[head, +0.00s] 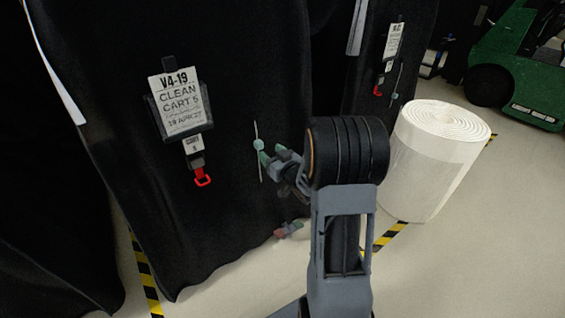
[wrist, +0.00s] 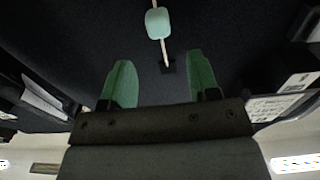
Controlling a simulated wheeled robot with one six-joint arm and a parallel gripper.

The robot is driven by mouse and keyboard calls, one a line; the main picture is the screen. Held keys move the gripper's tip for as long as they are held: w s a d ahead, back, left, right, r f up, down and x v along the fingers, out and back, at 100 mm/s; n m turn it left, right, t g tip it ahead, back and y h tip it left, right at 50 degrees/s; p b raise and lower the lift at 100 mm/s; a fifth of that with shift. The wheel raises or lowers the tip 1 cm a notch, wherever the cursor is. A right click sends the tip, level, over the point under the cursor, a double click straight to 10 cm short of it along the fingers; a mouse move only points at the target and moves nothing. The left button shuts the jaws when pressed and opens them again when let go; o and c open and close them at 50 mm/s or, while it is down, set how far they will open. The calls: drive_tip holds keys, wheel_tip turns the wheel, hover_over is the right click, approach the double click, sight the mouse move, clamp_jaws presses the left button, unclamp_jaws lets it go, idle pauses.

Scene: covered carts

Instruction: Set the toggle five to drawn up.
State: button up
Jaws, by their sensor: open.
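The pale green toggle (head: 259,145) sits on a thin light cord against the black cover of the cart marked "CLEAN CART 5". The cord shows above and below it. In the wrist view the toggle (wrist: 158,24) is at the top centre, and the cord runs on to a small dark patch on the cover. My gripper (head: 272,156) is close to the toggle, just right of and below it. In the wrist view its two green fingers (wrist: 159,60) are apart and empty. The toggle lies beyond their tips, roughly centred between them, and not gripped.
A card (head: 180,102) and a red-ended buckle strap (head: 199,168) hang left of the toggle.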

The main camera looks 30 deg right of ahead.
drive_tip(key=s, duration=0.6)
drive_tip(key=shift+s+d+p, duration=0.35)
wheel_tip(320, 180, up, 11)
drive_tip(key=a+g+h+p, duration=0.2)
drive_tip(key=g+h+p, duration=0.15)
drive_tip(key=p, duration=0.65)
drive_tip(key=s+a+r+g+p, duration=0.5)
drive_tip(key=s+a+r+p, duration=0.1)
drive_tip(key=s+r+p, duration=0.2)
drive_tip(key=s+a+r+m+g+y+p, duration=0.1)
drive_tip(key=s+a+r+g+p, duration=0.4)
drive_tip(key=s+r+p, duration=0.3)
wheel_tip(320, 180, up, 3)
drive_tip(key=shift+s+a+r+g+p, duration=0.1)
drive_tip(key=shift+s+a+g+p, duration=0.25)
drive_tip(key=shift+a, duration=0.2)
drive_tip(key=shift+c, duration=0.3)
